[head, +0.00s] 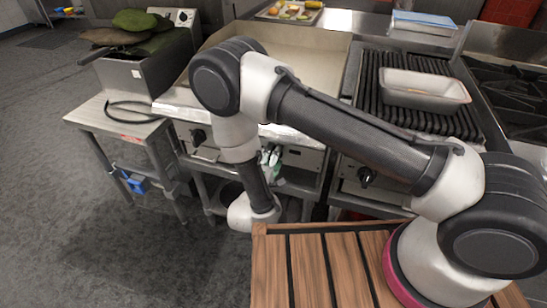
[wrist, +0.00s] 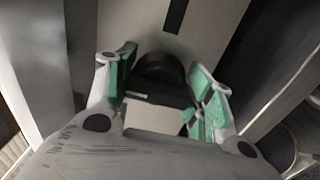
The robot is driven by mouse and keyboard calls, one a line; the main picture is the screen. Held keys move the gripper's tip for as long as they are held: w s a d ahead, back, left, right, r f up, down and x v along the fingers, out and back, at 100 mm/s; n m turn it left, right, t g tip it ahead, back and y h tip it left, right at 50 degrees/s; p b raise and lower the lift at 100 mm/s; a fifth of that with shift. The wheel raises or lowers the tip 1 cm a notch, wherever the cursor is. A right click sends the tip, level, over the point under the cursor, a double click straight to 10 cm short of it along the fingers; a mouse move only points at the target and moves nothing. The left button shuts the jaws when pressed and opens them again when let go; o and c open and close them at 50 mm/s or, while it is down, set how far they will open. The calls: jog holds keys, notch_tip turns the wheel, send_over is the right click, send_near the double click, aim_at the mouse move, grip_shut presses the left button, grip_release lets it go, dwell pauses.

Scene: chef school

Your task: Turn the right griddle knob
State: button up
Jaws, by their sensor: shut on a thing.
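The right griddle knob (wrist: 162,72) is black and shows in the wrist view between the green-padded fingers of my gripper (wrist: 163,82). The gripper is shut on it, one finger on each side. In the head view my gripper (head: 270,158) is at the front panel (head: 308,158) of the flat griddle (head: 300,58), and it hides this knob. The left griddle knob (head: 198,136) is black and sits on the same panel, left of my gripper. How far the held knob is turned, I cannot tell.
A ribbed grill (head: 365,90) with a metal pan (head: 425,88) stands to the right; its knob (head: 367,177) is on its front. A steel side table (head: 92,116) is at the left. A slatted wooden surface (head: 315,270) is in front. Open floor lies at lower left.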

jog(key=shift+s+f, duration=0.1)
jog(key=o, duration=1)
jog(key=shift+o, duration=0.2)
